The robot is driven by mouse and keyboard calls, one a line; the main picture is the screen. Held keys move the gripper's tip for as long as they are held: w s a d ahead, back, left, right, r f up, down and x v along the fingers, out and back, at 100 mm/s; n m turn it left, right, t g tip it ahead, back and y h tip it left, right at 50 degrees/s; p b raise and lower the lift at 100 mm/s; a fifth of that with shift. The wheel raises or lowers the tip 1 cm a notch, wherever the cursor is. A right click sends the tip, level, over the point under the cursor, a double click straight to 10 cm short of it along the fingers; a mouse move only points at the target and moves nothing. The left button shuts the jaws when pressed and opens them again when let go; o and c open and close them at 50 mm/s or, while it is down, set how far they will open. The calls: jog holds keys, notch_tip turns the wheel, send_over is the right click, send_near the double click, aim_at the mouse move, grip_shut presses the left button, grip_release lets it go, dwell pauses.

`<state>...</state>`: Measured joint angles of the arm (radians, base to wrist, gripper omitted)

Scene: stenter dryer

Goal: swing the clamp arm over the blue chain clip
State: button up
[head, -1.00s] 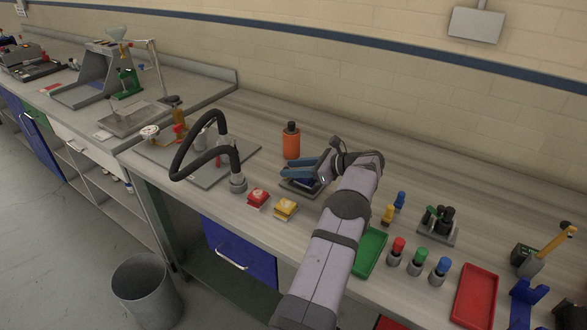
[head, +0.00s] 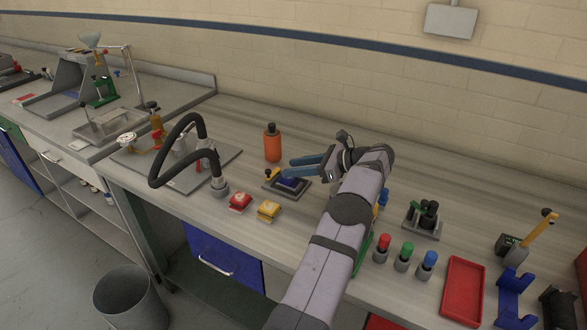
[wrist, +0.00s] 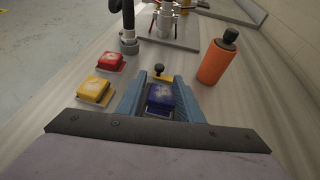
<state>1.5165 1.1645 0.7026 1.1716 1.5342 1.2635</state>
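The blue chain clip (head: 291,184) lies on a small dark grey plate (head: 303,190) on the bench. In the wrist view the clip (wrist: 161,98) shows between the two blue fingers of my gripper. The clamp arm (head: 272,174), yellow with a black knob, is at the plate's far left end, beside the clip and not over it. Its knob (wrist: 159,69) shows just beyond the fingertips in the wrist view. My gripper (head: 291,168) is open and empty, its fingers apart and pointing left over the plate. I cannot tell how high the fingers are.
An orange bottle (head: 272,144) stands behind the plate. Red (head: 240,202) and yellow (head: 268,210) blocks lie in front of it. A black bent hose (head: 183,150) rises to the left. Several knobs and a red tray (head: 463,290) are to the right. The bench behind my gripper is clear.

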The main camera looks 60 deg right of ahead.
jog(key=w+a+r+m+p, duration=0.1)
jog(key=a+r+p, duration=0.1)
jog(key=r+p, duration=0.35)
jog(key=w+a+r+p, duration=0.2)
jog(key=r+p, duration=0.2)
jog(key=r, duration=0.3)
jog(key=m+h, duration=0.5)
send_near(268, 171)
jog(key=shift+w+a+r, duration=0.2)
jog(key=shift+w+r, duration=0.1)
jog(key=shift+w, duration=0.2)
jog(key=shift+s+d+f+n+g, duration=0.2)
jog(key=shift+d+f+n+g, duration=0.1)
jog(key=shift+n, duration=0.3)
jog(key=shift+h, duration=0.3)
jog(key=shift+p+x, duration=1.6)
jog(key=shift+x, duration=2.05)
jog(key=shift+a, duration=0.1)
